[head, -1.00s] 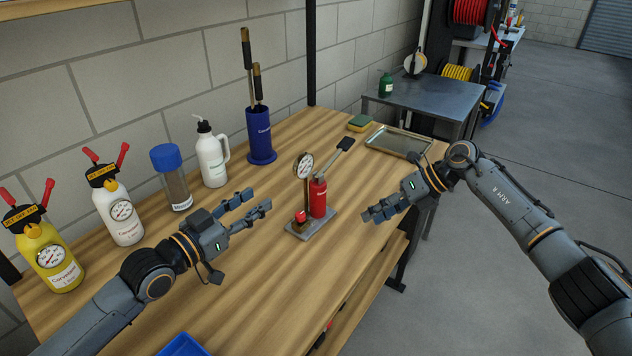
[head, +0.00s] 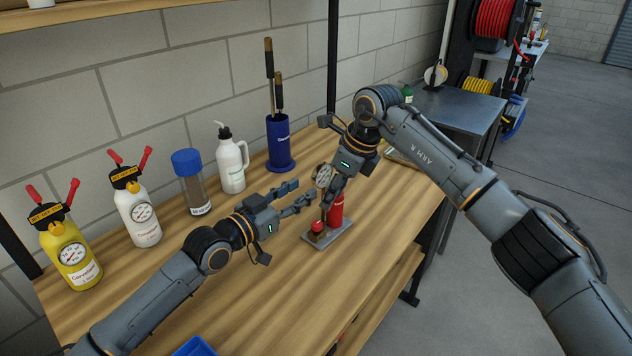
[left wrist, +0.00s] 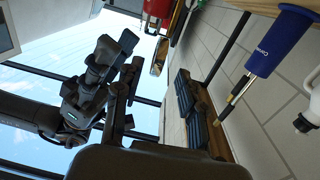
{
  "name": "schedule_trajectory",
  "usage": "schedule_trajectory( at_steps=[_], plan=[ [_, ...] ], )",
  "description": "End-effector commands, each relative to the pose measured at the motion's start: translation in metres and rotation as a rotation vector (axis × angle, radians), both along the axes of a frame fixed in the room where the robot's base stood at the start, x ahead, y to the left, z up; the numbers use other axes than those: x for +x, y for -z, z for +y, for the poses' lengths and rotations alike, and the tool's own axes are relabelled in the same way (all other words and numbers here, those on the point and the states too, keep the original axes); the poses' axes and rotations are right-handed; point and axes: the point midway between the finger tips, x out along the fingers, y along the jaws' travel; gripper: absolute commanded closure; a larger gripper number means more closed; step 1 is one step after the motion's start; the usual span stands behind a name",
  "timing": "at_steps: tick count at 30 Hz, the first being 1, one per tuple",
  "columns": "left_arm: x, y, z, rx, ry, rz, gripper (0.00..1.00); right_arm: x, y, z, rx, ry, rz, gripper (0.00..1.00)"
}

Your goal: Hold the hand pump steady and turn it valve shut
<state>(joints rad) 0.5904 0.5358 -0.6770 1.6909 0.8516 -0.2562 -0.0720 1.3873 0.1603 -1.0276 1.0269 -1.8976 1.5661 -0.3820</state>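The hand pump is a red cylinder (head: 337,210) upright on a grey base plate (head: 345,234) on the wooden bench. Its round gauge (head: 322,175) and red valve knob (head: 317,226) show in the head view. The handle is hidden behind my right arm. My left gripper (head: 305,190) is open and empty, just left of the gauge. My right gripper (head: 328,203) points down over the pump, beside the gauge; its fingers overlap the pump, and contact is unclear.
Yellow (head: 72,255) and white (head: 138,215) gauge bottles, a blue-capped jar (head: 193,185), a white spray bottle (head: 231,165) and a blue holder (head: 280,145) line the wall. A blue bin (head: 194,347) is in front. The bench's front middle is clear.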

Motion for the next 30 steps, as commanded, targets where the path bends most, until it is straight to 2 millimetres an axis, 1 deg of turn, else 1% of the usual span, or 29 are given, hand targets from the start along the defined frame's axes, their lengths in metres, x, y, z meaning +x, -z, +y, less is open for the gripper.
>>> schedule_trajectory(
  at_steps=[1,3,9,15,22,23,24,28,30],
  plan=[
    [0.008,-0.001,-0.007,-0.003,0.001,0.0,0.6,0.0,0.0,0.0,0.0,0.0,0.0,0.62],
    [0.018,-0.001,-0.015,-0.004,0.001,0.0,0.6,0.0,0.0,0.0,0.001,0.001,0.001,0.62],
    [0.037,-0.001,-0.031,-0.001,0.001,0.0,0.6,0.0,0.0,0.0,0.001,0.001,0.001,0.62],
    [0.045,0.0,-0.036,-0.001,0.0,0.001,0.6,0.0,0.0,0.0,0.001,0.001,0.001,0.62],
    [0.045,0.0,-0.037,-0.001,0.0,0.001,0.6,0.0,0.0,0.0,0.001,0.001,0.001,0.62],
    [0.045,0.0,-0.037,-0.001,0.0,0.001,0.64,0.0,0.0,0.0,0.001,0.001,0.001,0.62],
    [0.045,0.0,-0.037,-0.001,0.001,0.001,0.73,0.0,0.0,0.0,0.001,0.001,0.001,0.62],
    [0.045,0.0,-0.036,-0.001,0.0,0.001,0.99,0.0,0.0,0.0,0.001,0.001,0.001,0.62],
    [0.045,0.0,-0.036,-0.001,0.0,0.001,1.0,0.0,0.0,0.0,0.001,0.001,0.001,0.62]
  ],
)
